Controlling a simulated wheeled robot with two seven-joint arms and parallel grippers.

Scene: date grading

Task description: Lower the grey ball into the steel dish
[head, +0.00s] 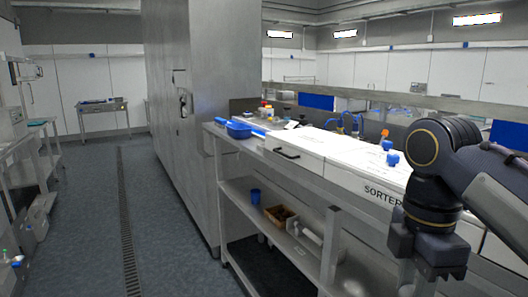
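I cannot make out the grey ball or the steel dish anywhere in the head view. My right arm comes in from the right edge, in front of the white sorter bench. My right gripper (428,268) points down at the lower right, at the near side of the bench. Its fingertips are dark and unclear, so I cannot tell whether it is open, shut or holding something. My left gripper is not in view.
The white sorter (345,160) sits on a long steel bench with a blue tray (239,131) at its far end. A wooden box (279,216) and blue cup (255,196) stand on the shelf below. Open floor (165,215) lies to the left.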

